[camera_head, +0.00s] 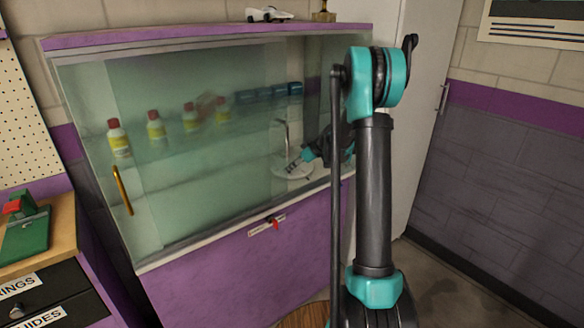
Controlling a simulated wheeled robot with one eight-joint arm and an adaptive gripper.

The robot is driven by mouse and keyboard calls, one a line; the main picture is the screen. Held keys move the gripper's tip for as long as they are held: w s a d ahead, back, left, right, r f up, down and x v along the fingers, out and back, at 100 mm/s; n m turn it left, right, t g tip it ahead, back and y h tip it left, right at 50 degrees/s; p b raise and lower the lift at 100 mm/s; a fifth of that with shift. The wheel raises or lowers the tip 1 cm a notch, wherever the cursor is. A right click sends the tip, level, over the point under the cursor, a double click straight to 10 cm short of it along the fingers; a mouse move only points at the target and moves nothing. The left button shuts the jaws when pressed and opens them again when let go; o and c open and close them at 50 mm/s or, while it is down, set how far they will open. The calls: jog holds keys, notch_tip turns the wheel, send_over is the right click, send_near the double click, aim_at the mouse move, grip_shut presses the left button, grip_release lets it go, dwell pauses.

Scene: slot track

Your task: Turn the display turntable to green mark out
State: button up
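The display turntable (298,172) is a pale round disc on the floor of the glass-fronted cabinet, at its right end. A thin upright metal piece (282,135) stands at its back left. My gripper (294,164) reaches into the right end of the cabinet from the right, and its tip is low over the disc. I cannot tell whether it touches the disc or whether its fingers are open. No green mark can be made out on the disc. My own arm hides the area to the right of the gripper.
A glass panel (190,80) with a gold handle (122,190) covers the cabinet's left and middle. Several red-capped bottles (157,126) and blue boxes (258,94) stand on a shelf behind it. A red catch (273,223) sits on the purple front. A drawer bench (40,250) stands at left.

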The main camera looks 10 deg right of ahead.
grip_shut()
jog(key=shift+d, duration=0.1)
dwell(0.5)
jog(key=shift+d+n+g+y, duration=0.3)
jog(key=shift+d+n+g, duration=0.15)
jog(key=shift+n, duration=0.25)
jog(key=shift+w+d+n+g+y, duration=0.1)
jog(key=shift+d+n+g+y, duration=0.3)
jog(key=shift+d+n+g, duration=0.55)
jog(key=shift+w+d+n+g, duration=0.2)
jog(key=shift+d+n+g, duration=0.45)
jog(key=shift+n, duration=0.45)
jog(key=shift+w+d+n+g, duration=0.2)
jog(key=shift+d+n+g, duration=0.2)
jog(key=shift+n+g, duration=0.5)
jog(key=shift+n, duration=0.25)
